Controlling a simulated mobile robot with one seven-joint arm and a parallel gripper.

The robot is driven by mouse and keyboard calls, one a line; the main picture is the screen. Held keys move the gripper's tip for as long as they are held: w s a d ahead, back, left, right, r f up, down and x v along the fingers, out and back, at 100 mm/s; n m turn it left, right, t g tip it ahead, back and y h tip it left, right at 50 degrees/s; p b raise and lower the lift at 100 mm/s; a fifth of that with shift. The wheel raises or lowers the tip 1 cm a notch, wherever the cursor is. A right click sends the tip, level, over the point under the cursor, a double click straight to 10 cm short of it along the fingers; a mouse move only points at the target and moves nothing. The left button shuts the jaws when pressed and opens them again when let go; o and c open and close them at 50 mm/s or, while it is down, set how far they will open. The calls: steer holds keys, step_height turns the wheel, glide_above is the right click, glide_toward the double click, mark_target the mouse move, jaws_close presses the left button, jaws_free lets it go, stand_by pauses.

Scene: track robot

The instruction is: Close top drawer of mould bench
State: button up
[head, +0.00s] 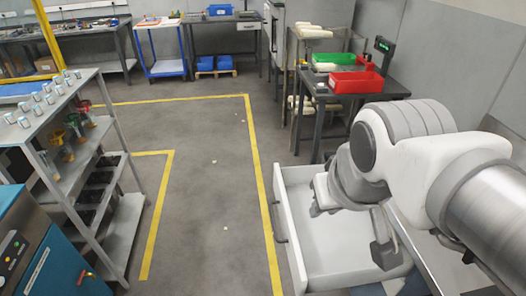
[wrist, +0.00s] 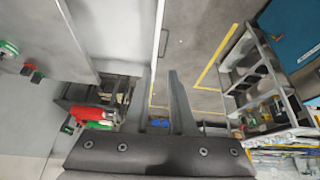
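The top drawer (head: 340,237) of the bench is a white box, pulled open at the lower right of the head view. Its inside looks empty where it shows. Its front carries a dark bar handle (head: 279,221). In the wrist view the white drawer (wrist: 115,30) fills the upper left, with the handle (wrist: 163,42) near the top middle. My gripper (wrist: 160,85) shows two dark fingers apart with nothing between them. In the head view my gripper (head: 318,208) appears over the drawer, close behind its front; contact cannot be told. My arm hides much of the bench.
A metal shelf rack (head: 88,165) with cups and dark bins stands left, beside a blue machine (head: 48,260). Yellow floor lines (head: 262,180) edge the clear grey floor before the drawer. A table with a red bin (head: 356,82) and green bin (head: 335,62) stands behind my arm.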

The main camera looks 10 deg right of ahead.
steer(key=w+f+n, duration=0.1)
steer(key=f, duration=0.1)
steer(key=w+f+n+g+b, duration=0.1)
steer(key=w+f+n+g+h+b, duration=0.1)
steer(key=f, duration=0.1)
steer(key=shift+w+a+f+n, duration=0.2)
steer(key=shift+a+f+n, duration=0.1)
steer(key=shift+a, duration=0.1)
jaws_close()
steer(key=w+a+f+n+g+h+b, duration=0.1)
steer(key=w+a+f+n+b, duration=0.15)
steer(key=f+n, duration=0.4)
steer(key=w+a+f+n+g+h+b, duration=0.1)
steer(key=w+a+f+n, duration=0.15)
steer(key=f, duration=0.75)
steer(key=w+a+f+n+g+h+b, duration=0.1)
steer(key=w+a+f+n+b, duration=0.1)
steer(key=a+f+n, duration=0.45)
steer(key=d+f+m+b, duration=0.1)
steer(key=d+f+b, duration=0.2)
steer(key=d+f, duration=0.7)
steer(key=shift+d+b, duration=0.2)
steer(key=shift+b, duration=0.15)
